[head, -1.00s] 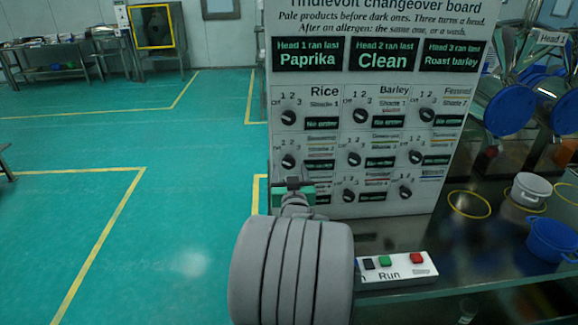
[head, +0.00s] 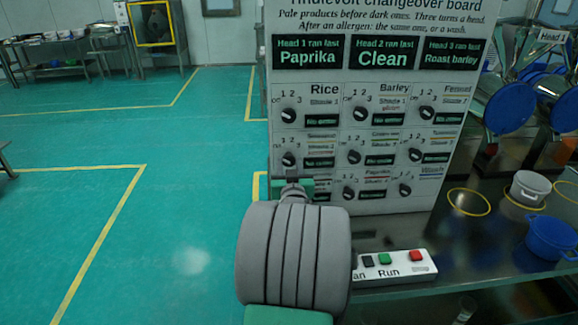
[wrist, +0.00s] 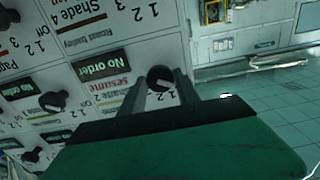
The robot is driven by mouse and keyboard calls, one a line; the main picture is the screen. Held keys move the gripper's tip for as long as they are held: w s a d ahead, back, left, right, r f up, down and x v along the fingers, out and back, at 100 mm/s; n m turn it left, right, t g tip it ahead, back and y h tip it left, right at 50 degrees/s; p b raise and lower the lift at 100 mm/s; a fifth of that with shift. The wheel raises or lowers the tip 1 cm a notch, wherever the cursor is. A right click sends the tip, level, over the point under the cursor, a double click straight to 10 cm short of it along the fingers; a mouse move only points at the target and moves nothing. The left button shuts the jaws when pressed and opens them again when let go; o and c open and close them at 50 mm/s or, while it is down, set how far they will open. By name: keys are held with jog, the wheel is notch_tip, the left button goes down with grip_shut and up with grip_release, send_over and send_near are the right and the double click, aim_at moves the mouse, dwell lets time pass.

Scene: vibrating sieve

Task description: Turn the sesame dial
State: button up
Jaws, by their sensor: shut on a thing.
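The sesame dial (wrist: 160,78) is a black round knob on the white changeover board (wrist: 45,75), beside an upside-down "Sesame" label in the wrist view. In the head view the dial (head: 288,158) is at the left of the middle row. My gripper (wrist: 162,82) has a finger on each side of the knob and is shut on it. In the head view my gripper (head: 292,182) is at the board's lower left, partly behind my grey arm, and covers much of the bottom-left panel. The dial's exact setting is unclear.
Other dials sit close by, including the Paprika dial (head: 349,193) and the Rice dial (head: 288,115). A control box with Run buttons (head: 395,268) lies on the dark bench before the board. A white tub (head: 529,188) and a blue pot (head: 553,238) stand at right.

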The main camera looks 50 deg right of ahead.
grip_shut()
jog(key=shift+f+m+b, duration=0.1)
jog(key=shift+m+b, duration=0.3)
jog(key=m+b, duration=0.2)
jog(key=shift+f+m, duration=0.1)
jog(key=shift+m, duration=0.3)
jog(key=m+b, duration=0.2)
jog(key=m, duration=0.2)
jog(key=shift+m+b, duration=0.3)
jog(key=shift+b, duration=0.05)
jog(key=m+b, duration=0.2)
jog(key=m, duration=0.1)
jog(key=shift+m, duration=0.3)
jog(key=shift+m+b, duration=0.75)
jog(key=shift+m, duration=1.15)
